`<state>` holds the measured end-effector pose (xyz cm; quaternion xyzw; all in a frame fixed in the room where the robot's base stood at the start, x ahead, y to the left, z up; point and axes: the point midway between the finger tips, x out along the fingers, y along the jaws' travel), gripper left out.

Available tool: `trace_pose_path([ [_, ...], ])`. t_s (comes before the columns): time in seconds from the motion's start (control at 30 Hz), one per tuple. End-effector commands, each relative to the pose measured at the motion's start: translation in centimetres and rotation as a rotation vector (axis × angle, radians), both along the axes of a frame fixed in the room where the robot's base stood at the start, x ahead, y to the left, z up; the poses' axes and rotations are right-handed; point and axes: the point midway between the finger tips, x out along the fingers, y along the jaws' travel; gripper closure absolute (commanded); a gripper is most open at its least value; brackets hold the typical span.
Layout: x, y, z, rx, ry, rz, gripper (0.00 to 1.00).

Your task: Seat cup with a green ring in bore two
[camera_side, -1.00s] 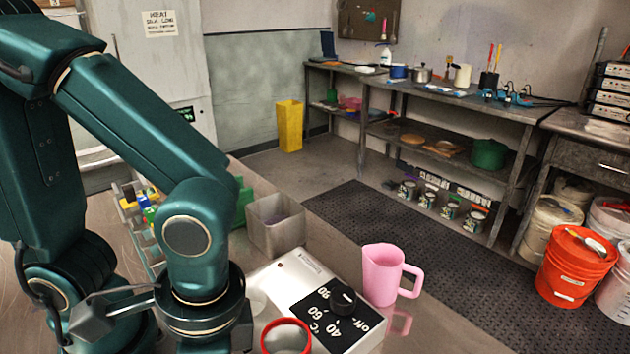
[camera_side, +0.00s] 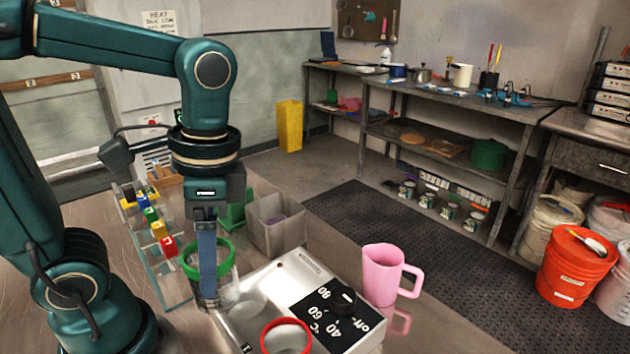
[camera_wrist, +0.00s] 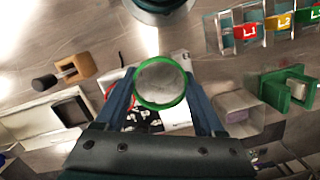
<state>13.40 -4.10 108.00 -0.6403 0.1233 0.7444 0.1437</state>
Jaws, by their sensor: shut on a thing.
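The cup with a green ring (camera_side: 222,284) is a clear cup with a thick green rim, at the left edge of the white heater block (camera_side: 284,274). My gripper (camera_side: 208,275) points down and is shut on this cup, with one blue finger across its near side. In the wrist view the green-ringed cup (camera_wrist: 160,84) sits between both fingers, its pale inside showing. The block's top has a round bore (camera_side: 250,304) just right of the cup. Which bore is two cannot be read. Whether the cup's base is clear of the surface is unclear.
A red-ringed cup (camera_side: 286,336) stands at the block's front, beside the black dial (camera_side: 343,299). A pink mug (camera_side: 382,275) stands right of the block. A grey bin (camera_side: 275,225) is behind, and a clear rack with coloured labels (camera_side: 160,236) is at left.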

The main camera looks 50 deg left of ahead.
Motion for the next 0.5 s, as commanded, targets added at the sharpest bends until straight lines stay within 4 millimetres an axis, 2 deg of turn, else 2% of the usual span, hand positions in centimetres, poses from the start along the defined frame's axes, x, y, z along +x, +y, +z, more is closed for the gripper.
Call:
trace_pose_path([
  [0.27,3.5,1.4,0.7,-0.001,0.002,0.325,0.99],
  [0.37,4.0,1.6,-0.2,0.0,0.006,0.38,0.99],
  [0.5,4.0,1.6,-2.8,0.001,0.009,0.385,0.99],
])
